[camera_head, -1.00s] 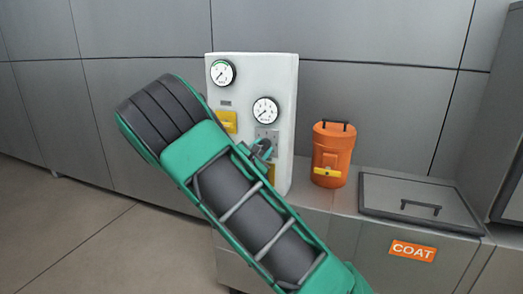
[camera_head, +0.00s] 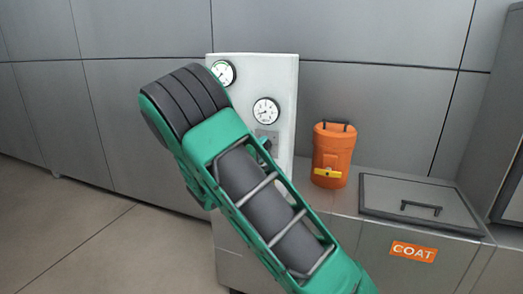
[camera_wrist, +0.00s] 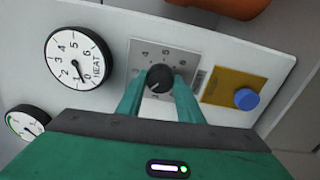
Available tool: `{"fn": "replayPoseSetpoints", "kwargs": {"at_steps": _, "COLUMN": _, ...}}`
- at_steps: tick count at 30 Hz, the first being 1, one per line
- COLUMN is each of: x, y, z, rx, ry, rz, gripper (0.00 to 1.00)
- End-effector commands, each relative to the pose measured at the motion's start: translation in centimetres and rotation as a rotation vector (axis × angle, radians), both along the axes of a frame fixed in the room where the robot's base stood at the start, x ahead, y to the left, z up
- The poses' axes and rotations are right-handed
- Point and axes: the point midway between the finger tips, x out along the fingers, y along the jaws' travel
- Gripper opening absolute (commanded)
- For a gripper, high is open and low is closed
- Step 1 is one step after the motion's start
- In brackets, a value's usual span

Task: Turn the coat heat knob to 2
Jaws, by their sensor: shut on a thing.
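In the wrist view a black round knob (camera_wrist: 159,76) sits on a grey plate (camera_wrist: 178,47) with numbers around it; 4, 5 and 6 are readable. My gripper (camera_wrist: 159,84) has its two green fingers on either side of the knob and is shut on it. A faint light mark is on the knob's lower left, but I cannot tell its exact number. A white gauge marked HEAT (camera_wrist: 80,50) is left of the knob; it also shows in the head view (camera_head: 266,111).
A second gauge (camera_head: 223,72) is on the white panel (camera_head: 285,75). A blue button on a yellow plate (camera_wrist: 222,82) is right of the knob. An orange canister (camera_head: 332,155) stands beside the panel, left of a lidded bin labelled COAT (camera_head: 413,251).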

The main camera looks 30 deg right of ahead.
Motion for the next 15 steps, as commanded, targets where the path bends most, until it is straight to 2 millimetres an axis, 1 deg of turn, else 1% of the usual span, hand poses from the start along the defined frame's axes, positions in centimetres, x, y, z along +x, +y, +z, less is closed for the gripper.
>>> {"fn": "replayPoseSetpoints", "kwargs": {"at_steps": 1, "x": 0.11, "y": 0.4, "z": -0.43, "rx": 0.016, "ry": -0.007, "rz": 0.007, "gripper": 0.11}}
{"fn": "replayPoseSetpoints", "kwargs": {"at_steps": 15, "x": 0.09, "y": 0.47, "z": -0.58, "rx": 0.052, "ry": -0.048, "rz": 0.007, "gripper": 0.11}}
